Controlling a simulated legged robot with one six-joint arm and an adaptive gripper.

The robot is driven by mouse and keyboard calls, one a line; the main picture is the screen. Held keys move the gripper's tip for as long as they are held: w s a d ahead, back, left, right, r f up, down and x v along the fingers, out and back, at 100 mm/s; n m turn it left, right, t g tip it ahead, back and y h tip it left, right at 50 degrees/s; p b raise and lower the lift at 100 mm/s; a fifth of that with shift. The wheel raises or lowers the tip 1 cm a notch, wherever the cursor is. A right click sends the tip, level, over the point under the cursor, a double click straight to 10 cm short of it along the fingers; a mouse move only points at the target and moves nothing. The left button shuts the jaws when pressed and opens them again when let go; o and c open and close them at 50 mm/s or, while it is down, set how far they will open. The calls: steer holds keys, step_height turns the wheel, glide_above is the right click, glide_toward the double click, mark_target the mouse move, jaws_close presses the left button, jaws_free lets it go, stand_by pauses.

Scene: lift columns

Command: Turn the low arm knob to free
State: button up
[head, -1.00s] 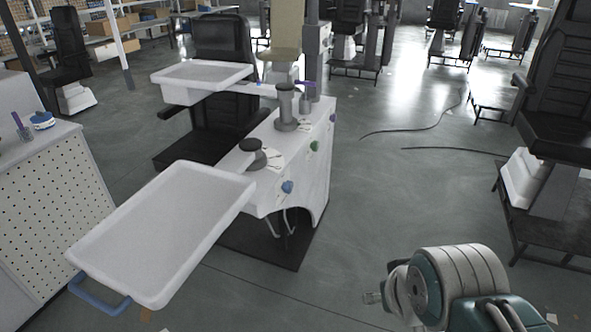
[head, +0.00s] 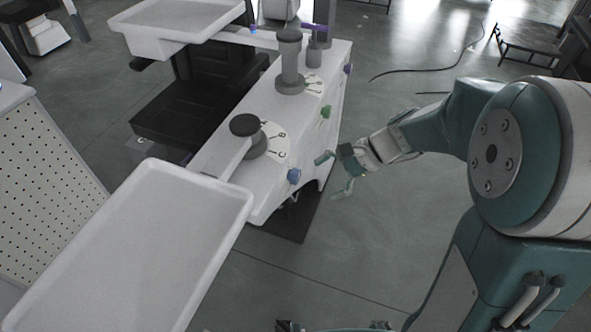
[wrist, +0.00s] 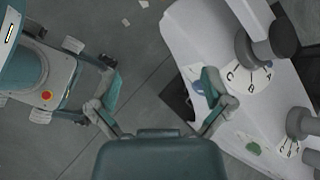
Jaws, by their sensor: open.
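A white cabinet (head: 262,150) carries a low column with a dark cap (head: 245,126) over a lettered dial, and the low arm joins it to a large tray (head: 130,245). A blue knob (head: 294,176) sits on the cabinet's side face below this dial. My gripper (head: 332,174) is open and empty, to the right of the blue knob and apart from it. In the wrist view the fingers (wrist: 160,86) are spread wide. The blue knob (wrist: 199,87) shows there beside the right finger, partly hidden by it. Its exact setting is too small to read.
A green knob (head: 326,111) and a purple knob (head: 348,68) sit farther along the same face. A taller column (head: 290,62) and an upper tray (head: 178,20) stand behind. A perforated cabinet (head: 45,190) is at left.

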steer(key=w+f+m+t+y, duration=0.2)
steer(key=w+f+m+y, duration=0.3)
steer(key=w+f+m, duration=0.4)
steer(key=m+t+y, duration=0.2)
steer(key=m+t, duration=0.5)
steer(key=m, duration=0.1)
glide_toward(299, 177)
steer(key=x, duration=1.1)
steer(key=shift+a, duration=0.15)
steer(key=shift+h, duration=0.3)
steer(key=c, duration=1)
